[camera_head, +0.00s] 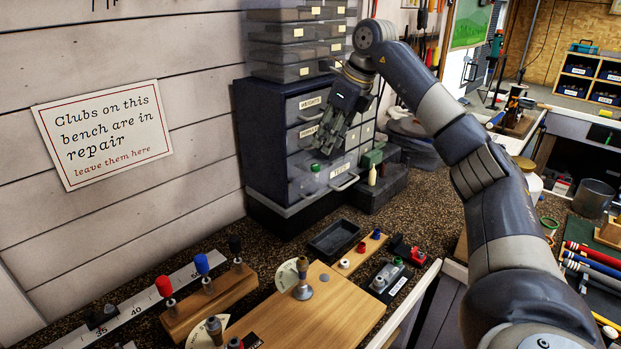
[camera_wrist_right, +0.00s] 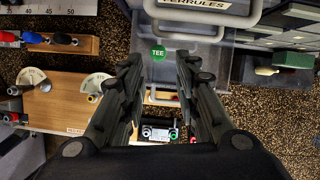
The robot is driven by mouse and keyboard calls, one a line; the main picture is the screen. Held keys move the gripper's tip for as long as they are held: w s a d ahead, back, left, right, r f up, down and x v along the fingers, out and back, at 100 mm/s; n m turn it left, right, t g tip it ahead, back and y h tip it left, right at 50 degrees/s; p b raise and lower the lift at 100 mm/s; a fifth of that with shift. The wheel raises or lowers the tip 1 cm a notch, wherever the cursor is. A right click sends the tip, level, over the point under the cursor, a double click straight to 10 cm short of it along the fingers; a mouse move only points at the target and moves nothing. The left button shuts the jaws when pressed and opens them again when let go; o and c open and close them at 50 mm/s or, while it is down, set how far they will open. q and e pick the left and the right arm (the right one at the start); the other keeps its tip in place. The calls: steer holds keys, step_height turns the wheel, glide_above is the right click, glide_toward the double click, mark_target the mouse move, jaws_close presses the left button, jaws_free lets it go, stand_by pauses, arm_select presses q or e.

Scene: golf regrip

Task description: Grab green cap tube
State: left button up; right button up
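The green cap tube (camera_head: 315,168) stands in the pulled-out bottom drawer (camera_head: 342,181) of the dark drawer cabinet. In the right wrist view its round green cap, marked TEE (camera_wrist_right: 159,52), shows from above; the tube body is mostly hidden. My right gripper (camera_head: 326,140) points down above the drawer, a little above the cap. In the right wrist view my right gripper (camera_wrist_right: 159,62) is open, with its fingers apart on either side of the cap and nothing held. I cannot tell any contact. My left gripper is not in view.
The cabinet (camera_head: 262,150) with closed upper drawers rises behind the gripper. A green-topped box with a pale bottle (camera_head: 372,174) stands right of the drawer.

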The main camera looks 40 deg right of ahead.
mark_target(318, 166)
steer(key=x, duration=0.3)
steer(key=shift+s+f+p, duration=0.2)
steer(key=shift+f+p, duration=0.1)
steer(key=shift+f, duration=0.15)
steer(key=p+x, duration=0.2)
steer(key=x, duration=0.2)
steer(key=shift+w+a+f, duration=0.1)
steer(key=shift+w+a, duration=0.05)
steer(key=shift+w+f, duration=0.2)
steer(key=shift+f, duration=0.35)
jaws_close()
